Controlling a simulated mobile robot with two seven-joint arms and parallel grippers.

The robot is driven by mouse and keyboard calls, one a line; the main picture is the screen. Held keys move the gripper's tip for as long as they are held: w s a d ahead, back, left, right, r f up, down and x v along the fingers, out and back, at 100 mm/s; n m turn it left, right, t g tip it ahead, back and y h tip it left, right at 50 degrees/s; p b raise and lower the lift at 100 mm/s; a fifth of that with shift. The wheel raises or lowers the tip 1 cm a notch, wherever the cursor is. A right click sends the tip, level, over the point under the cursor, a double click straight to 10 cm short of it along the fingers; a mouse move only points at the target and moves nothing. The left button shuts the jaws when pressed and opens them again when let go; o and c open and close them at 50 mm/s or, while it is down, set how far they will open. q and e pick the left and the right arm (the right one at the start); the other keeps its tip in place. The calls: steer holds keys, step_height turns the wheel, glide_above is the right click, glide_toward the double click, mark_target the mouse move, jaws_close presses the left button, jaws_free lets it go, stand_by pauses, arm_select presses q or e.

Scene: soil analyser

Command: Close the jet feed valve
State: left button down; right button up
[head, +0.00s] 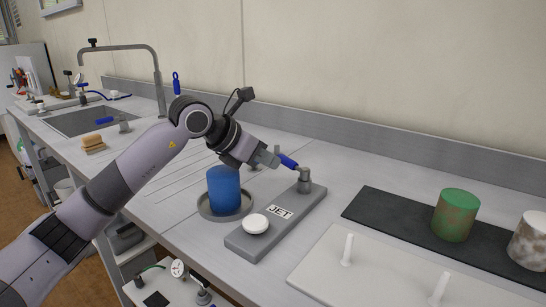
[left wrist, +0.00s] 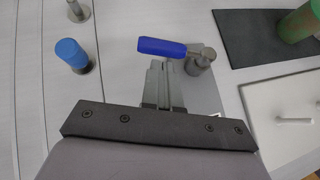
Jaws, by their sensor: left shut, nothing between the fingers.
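The jet feed valve has a grey body (head: 304,182) on the far end of a grey plate (head: 262,233) labelled JET. Its blue lever handle (head: 288,161) points left from the body. In the left wrist view the blue handle (left wrist: 162,47) lies crosswise just ahead of my fingertips, with the valve body (left wrist: 200,61) to the right. My left gripper (head: 273,157) is shut and empty, its tips close beside the handle. I cannot tell whether they touch it. My right gripper is not in view.
A blue cylinder (head: 224,188) stands on a round grey dish left of the plate. A white round knob (head: 255,223) sits on the plate's near end. To the right are a white board with pegs (head: 325,275) and a dark mat (head: 385,212) with a green cylinder (head: 456,215).

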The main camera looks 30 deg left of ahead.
arm_select(q)
steer(key=shift+w+d+f, duration=0.15)
steer(key=shift+w+d, duration=0.2)
steer(key=shift+w, duration=0.3)
steer(key=shift+w+a, duration=0.1)
